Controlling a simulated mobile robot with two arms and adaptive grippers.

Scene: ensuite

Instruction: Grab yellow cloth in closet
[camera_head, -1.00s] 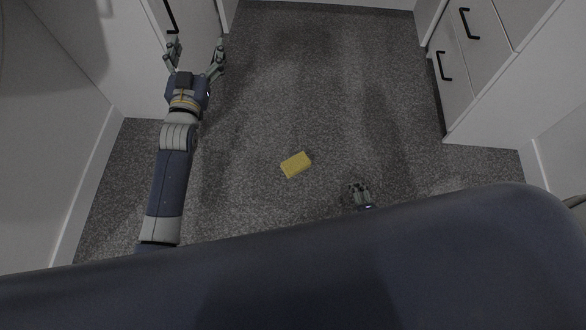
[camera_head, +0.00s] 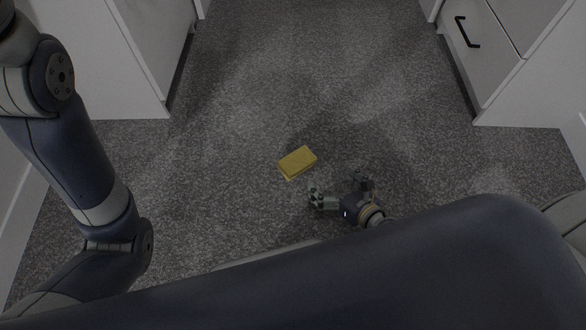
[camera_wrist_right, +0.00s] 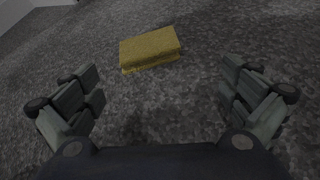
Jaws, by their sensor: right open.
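The yellow cloth (camera_head: 297,162) is a folded, block-like piece lying flat on the grey carpet near the middle of the head view. It also shows in the right wrist view (camera_wrist_right: 150,49), ahead of the fingers and a little left of centre. My right gripper (camera_head: 338,187) is low over the carpet, to the lower right of the cloth and apart from it. In the right wrist view the gripper (camera_wrist_right: 163,95) has its fingers wide apart with only carpet between them. My left arm shows at the left of the head view, but its gripper is not in the picture.
White cabinets stand on both sides, with a black-handled drawer (camera_head: 490,50) at the right and a white cabinet (camera_head: 150,50) at the left. The grey carpet (camera_head: 300,80) beyond and around the cloth is clear. My dark body covers the bottom of the head view.

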